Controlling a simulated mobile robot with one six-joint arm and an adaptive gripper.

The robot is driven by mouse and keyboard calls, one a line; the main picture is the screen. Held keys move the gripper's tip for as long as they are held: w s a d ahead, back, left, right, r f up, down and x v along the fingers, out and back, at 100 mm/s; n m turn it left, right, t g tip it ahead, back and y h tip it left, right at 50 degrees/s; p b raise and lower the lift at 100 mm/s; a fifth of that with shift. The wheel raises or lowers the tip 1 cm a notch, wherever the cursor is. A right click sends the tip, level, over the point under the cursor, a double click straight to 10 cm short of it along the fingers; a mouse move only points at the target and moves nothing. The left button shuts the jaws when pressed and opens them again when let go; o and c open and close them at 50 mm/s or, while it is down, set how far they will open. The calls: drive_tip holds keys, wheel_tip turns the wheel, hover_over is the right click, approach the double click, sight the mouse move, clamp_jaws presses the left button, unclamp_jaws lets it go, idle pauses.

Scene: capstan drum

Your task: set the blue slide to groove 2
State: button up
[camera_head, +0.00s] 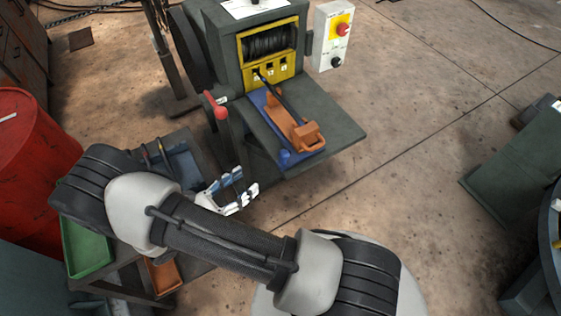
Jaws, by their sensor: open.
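The blue slide (312,145) lies on the dark shelf of the machine, partly hidden under an orange block (288,120). A small blue knob (284,157) stands at its near end. Above it is a yellow panel (275,71) with several small dark notches, whose labels are too small to read surely. A dark rod or rope runs from the leftmost notch to the orange block. My gripper (241,186) is open and empty, left of and nearer than the blue knob, apart from it.
A red-handled lever (220,112) stands left of the shelf (342,139), close to my gripper. A control box (333,36) with a red button is at the right. A cart with green (87,247) and blue bins stands at the left.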

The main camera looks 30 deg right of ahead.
sight(280, 156)
drive_tip(key=shift+n+t, duration=0.5)
drive_tip(key=shift+n, duration=0.1)
drive_tip(key=b+x, duration=0.1)
drive_tip(key=x, duration=0.4)
drive_tip(key=f+x, duration=0.1)
drive_tip(key=x, duration=0.5)
drive_tip(key=b+x, duration=0.1)
drive_tip(key=x, duration=0.4)
drive_tip(key=shift+d+f+b, duration=0.15)
drive_tip(key=shift+d+b, duration=0.2)
drive_tip(key=shift+c, duration=0.3)
clamp_jaws()
